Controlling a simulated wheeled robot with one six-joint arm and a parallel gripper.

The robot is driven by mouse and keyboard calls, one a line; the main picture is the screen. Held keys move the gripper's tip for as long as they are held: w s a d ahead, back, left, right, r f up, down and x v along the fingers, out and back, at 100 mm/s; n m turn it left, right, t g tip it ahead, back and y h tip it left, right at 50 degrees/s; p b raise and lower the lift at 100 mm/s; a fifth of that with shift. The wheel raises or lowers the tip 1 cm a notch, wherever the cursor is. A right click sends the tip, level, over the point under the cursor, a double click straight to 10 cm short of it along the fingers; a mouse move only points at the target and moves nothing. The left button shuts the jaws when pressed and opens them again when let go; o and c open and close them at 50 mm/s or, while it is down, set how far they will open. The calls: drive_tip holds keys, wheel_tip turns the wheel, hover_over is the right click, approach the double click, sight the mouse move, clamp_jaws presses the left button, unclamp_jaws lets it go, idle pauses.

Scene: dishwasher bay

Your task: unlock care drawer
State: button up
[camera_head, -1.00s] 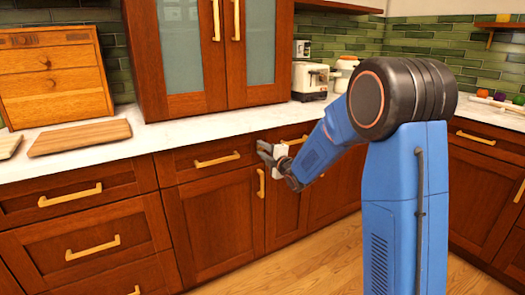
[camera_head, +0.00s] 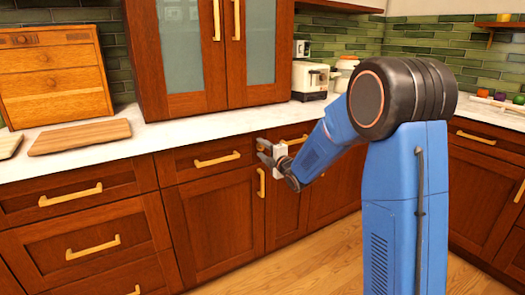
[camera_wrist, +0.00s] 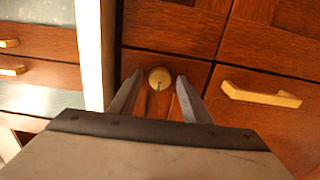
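A round brass lock (camera_wrist: 159,78) with a small dark mark on its face sits on a reddish-brown wooden front in the wrist view. My gripper (camera_wrist: 158,97) is open. Its two grey fingers are spread, one on each side of the lock as seen in that view. I cannot tell whether they touch the front. In the head view my gripper (camera_head: 262,149) is just below the counter, near the right end of a drawer (camera_head: 190,168) that appears closed. The lock cannot be made out there.
A vertical brass door handle (camera_head: 261,182) is just below my gripper; it also shows in the wrist view (camera_wrist: 260,95). The white counter (camera_head: 190,127) juts above, with a glass-door cabinet (camera_head: 188,50) on it. The floor (camera_head: 320,260) in front is clear.

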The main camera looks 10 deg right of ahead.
drive_tip(key=v, duration=1.7)
drive_tip(key=shift+s, duration=0.15)
drive_tip(key=s+d+m+g+h, duration=0.3)
drive_tip(key=s+m, duration=0.4)
drive_tip(key=s, duration=0.1)
drive_tip(key=s+d+m+g+h, duration=0.35)
drive_tip(key=s+m, duration=0.25)
drive_tip(key=s, duration=0.2)
drive_tip(key=s+a+f+m+g, duration=0.1)
drive_tip(key=s+a+m+g, duration=0.1)
drive_tip(key=s, duration=1)
drive_tip(key=s+a+f+m+g, duration=0.2)
drive_tip(key=s+m+g, duration=0.2)
drive_tip(key=s, duration=0.8)
drive_tip(key=m+y, duration=0.1)
drive_tip(key=m, duration=0.1)
drive_tip(key=shift+f+m, duration=0.3)
drive_tip(key=shift+m, duration=0.1)
drive_tip(key=shift+a, duration=0.15)
